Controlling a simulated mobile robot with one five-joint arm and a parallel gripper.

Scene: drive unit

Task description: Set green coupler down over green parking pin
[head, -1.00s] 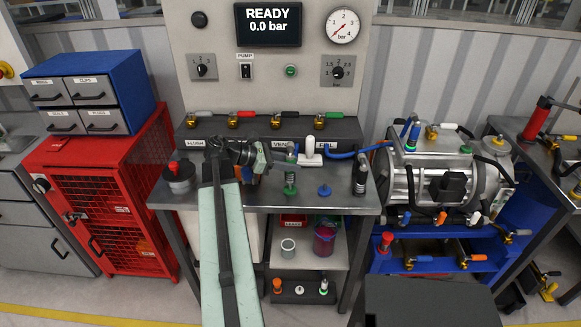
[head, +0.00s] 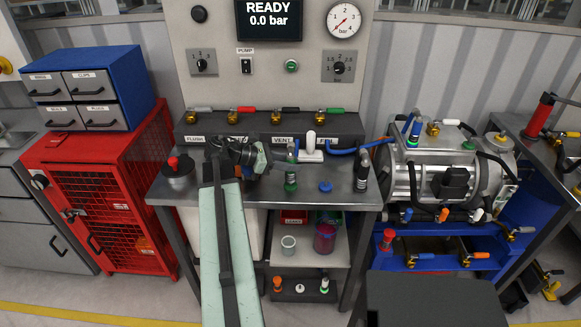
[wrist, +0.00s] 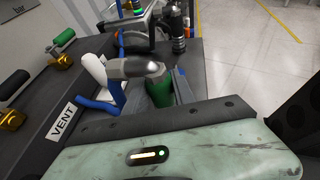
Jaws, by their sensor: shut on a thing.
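My gripper (head: 275,160) reaches over the bench from the left and is shut on the green coupler (head: 291,157), a slim upright grey body with green marking. The coupler is directly above the green parking pin (head: 291,187), which stands on the bench top. From this angle I cannot tell whether the coupler is seated on the pin or just above it.
A blue parking pin (head: 326,186) stands right of the green one, with a dark coupler (head: 361,174) farther right. A white handle (head: 311,146) and blue hose (head: 345,152) are close behind. A black pot with red knob (head: 178,170) stands at left.

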